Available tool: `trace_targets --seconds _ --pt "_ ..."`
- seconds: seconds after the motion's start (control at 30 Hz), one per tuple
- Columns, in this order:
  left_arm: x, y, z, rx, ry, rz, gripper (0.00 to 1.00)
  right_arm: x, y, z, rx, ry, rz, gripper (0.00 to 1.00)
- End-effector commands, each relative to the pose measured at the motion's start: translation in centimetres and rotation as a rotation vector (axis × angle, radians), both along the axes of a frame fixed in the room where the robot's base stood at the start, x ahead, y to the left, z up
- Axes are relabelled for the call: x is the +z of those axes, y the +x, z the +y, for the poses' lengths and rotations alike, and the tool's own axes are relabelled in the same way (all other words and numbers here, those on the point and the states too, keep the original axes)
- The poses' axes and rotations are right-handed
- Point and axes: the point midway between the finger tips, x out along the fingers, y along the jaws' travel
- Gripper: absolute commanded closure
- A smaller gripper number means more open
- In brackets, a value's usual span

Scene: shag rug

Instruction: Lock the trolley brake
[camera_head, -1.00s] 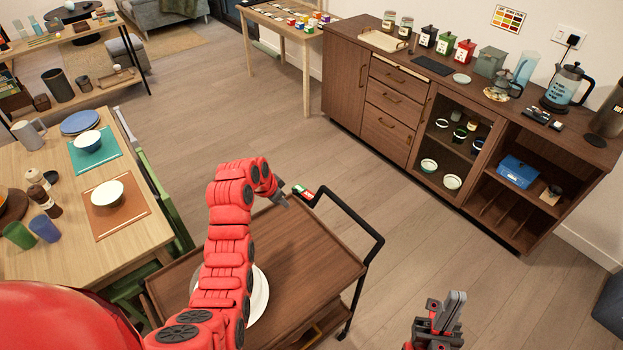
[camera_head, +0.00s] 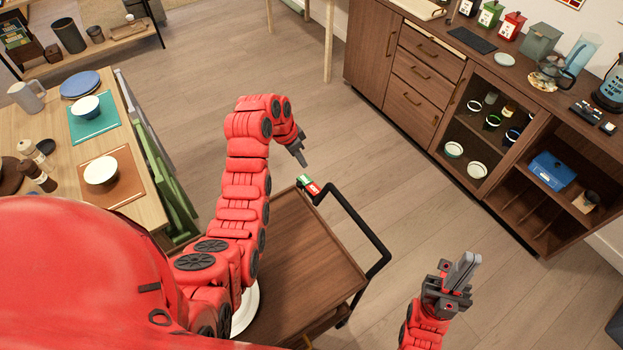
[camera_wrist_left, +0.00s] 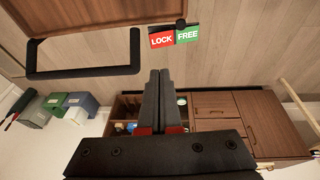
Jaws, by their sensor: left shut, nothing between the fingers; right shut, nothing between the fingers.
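The trolley (camera_head: 300,255) has a brown wooden top and a black handle (camera_head: 372,230). At its far corner by the handle sits the brake plate (camera_head: 308,185), half green and half red. In the left wrist view the plate (camera_wrist_left: 173,37) reads LOCK on red and FREE on green. A dark brake knob (camera_wrist_left: 181,23) shows at its edge near where the colours meet; its exact setting is unclear. My left gripper (camera_head: 301,159) is shut and empty, just beyond the plate and apart from it in the picture. My right gripper (camera_head: 465,268) is shut and empty, right of the trolley.
A white plate (camera_head: 246,312) lies on the trolley, partly behind my left arm. A dining table (camera_head: 150,205) with bowls and green chairs stands left. A brown cabinet (camera_head: 375,60) stands at the back right. Bare floor lies between trolley and cabinet.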

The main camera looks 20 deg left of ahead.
Motion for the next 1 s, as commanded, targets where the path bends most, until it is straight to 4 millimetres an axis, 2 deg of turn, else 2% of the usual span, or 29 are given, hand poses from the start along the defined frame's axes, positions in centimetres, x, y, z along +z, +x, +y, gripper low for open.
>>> trace_targets --seconds 0.17,0.37,0.4,0.43,0.63,0.8,1.0 --pt "-2.1 0.3 -0.4 0.0 -0.001 0.0 1.0 -2.4 0.0 0.0 0.0 0.0 0.0 1.0" --pt "-5.8 0.9 -1.3 0.0 -0.001 0.0 1.0 -5.1 0.0 0.0 0.0 0.0 0.0 1.0" --pt "-5.4 0.9 -1.6 0.0 -0.002 0.007 1.0 -3.3 0.0 0.0 0.0 0.0 0.001 1.0" --pt "-5.9 1.0 -1.7 0.0 -0.002 0.007 1.0 -2.9 0.0 0.0 0.0 0.0 0.0 1.0" --pt "-9.0 1.6 -2.5 0.0 -0.001 0.004 1.0 -1.5 0.0 0.0 0.0 0.0 0.0 1.0" --pt "-11.4 1.2 -2.9 0.0 -0.002 0.007 1.0 0.0 0.0 0.0 0.0 0.0 0.0 1.0" --pt "-12.9 1.1 -3.1 0.001 0.0 0.002 1.0 0.5 0.0 0.0 0.0 0.0 0.0 1.0"
